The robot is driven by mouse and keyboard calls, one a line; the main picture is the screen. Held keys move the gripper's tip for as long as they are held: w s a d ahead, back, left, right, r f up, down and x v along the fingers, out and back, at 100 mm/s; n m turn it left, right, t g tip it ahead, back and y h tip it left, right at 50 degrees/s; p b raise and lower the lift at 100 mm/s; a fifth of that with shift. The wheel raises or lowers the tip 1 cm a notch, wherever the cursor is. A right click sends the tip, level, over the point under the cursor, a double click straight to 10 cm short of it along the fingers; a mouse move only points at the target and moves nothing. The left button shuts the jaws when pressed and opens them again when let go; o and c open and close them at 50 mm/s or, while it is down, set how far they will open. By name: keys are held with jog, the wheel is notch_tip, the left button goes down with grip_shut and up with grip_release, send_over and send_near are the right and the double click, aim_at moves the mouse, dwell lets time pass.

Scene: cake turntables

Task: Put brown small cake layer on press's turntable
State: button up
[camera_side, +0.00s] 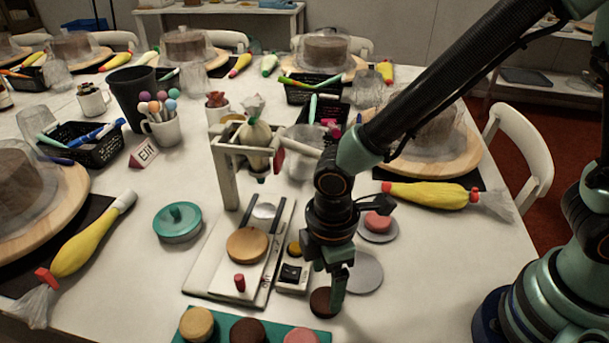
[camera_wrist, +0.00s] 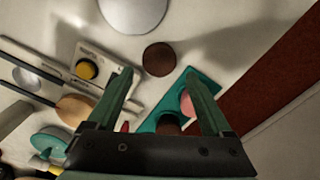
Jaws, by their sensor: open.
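A small brown cake layer (camera_side: 321,302) lies on the white table in the side view, just left of my gripper's fingers. In the wrist view this brown layer (camera_wrist: 159,59) appears beyond and between the fingertips. My gripper (camera_side: 338,305) points down, open and empty; its two fingers also show in the wrist view (camera_wrist: 158,75). Another brown layer (camera_side: 248,331) sits on the teal tray (camera_side: 275,328). The press's round wooden turntable (camera_side: 247,245) is bare, on a rail board left of my gripper. The press frame (camera_side: 228,180) holds a piping bag (camera_side: 254,138) behind it.
A switch box (camera_side: 291,278) with a yellow button stands between the board and my gripper. A grey disc (camera_side: 366,273) lies behind it, and a pink layer (camera_side: 378,222) rests on another disc. The tray also holds tan and pink layers.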

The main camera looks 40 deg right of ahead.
aim_at(326, 299)
jog(key=shift+d+f, duration=0.15)
jog(key=shift+f, duration=2.55)
jog(key=c, duration=1.2)
jog(key=shift+r, duration=0.1)
